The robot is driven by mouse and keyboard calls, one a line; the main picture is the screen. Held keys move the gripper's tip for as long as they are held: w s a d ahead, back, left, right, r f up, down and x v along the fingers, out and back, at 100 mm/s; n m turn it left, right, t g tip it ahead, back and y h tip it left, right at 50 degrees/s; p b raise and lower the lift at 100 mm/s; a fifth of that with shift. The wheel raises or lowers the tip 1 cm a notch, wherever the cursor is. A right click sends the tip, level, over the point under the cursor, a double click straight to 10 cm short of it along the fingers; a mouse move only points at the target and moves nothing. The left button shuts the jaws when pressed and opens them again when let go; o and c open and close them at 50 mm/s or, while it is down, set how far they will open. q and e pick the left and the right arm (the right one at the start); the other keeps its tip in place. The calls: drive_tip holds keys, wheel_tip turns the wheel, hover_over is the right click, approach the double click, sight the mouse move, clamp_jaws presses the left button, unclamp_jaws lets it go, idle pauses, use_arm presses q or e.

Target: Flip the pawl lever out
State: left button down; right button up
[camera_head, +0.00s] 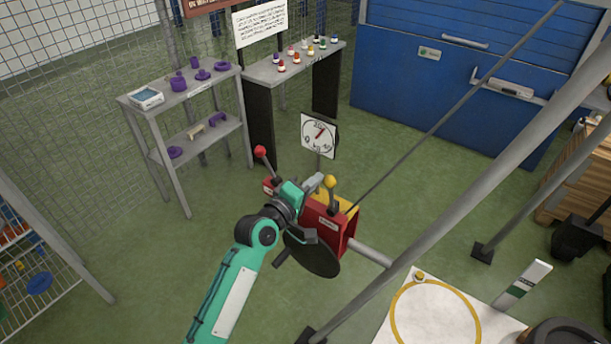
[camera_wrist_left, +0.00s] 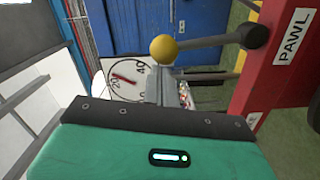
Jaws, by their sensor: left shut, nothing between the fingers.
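The pawl lever has a yellow ball knob (camera_head: 330,181) and a dark rod, and stands on the red winch housing (camera_head: 325,224). In the left wrist view the yellow knob (camera_wrist_left: 164,49) is just beyond my fingertips, with its rod running right to a dark pivot beside the PAWL label (camera_wrist_left: 294,37). My left gripper (camera_head: 317,181) is shut and empty, just left of the knob in the head view. The grey fingers (camera_wrist_left: 167,82) overlap the knob's lower edge in the wrist view; I cannot tell whether they touch. My right gripper is out of view.
A red-knobbed lever (camera_head: 260,151) stands left of my wrist. A round dial (camera_head: 319,135) is behind the housing. A black disc (camera_head: 313,256) hangs in front, and a taut cable (camera_head: 450,116) rises to the right. Grey poles cross the right side.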

sight(327, 185)
use_arm(q)
drive_tip(key=s+d+m+p, duration=0.1)
drive_tip(key=s+d+r+m+p, duration=0.1)
drive_tip(key=d+m, duration=0.1)
drive_tip(key=shift+s+m, duration=0.1)
drive_tip(key=shift+m, duration=0.2)
drive_tip(key=shift+s+d+f+m+p, duration=0.2)
drive_tip(key=shift+s+d+m+p, duration=0.4)
drive_tip(key=shift+d+m, duration=0.3)
drive_tip(key=shift+s+d+f+m+p, duration=0.2)
drive_tip(key=shift+s+d+m+p, duration=0.4)
drive_tip(key=shift+m, duration=0.4)
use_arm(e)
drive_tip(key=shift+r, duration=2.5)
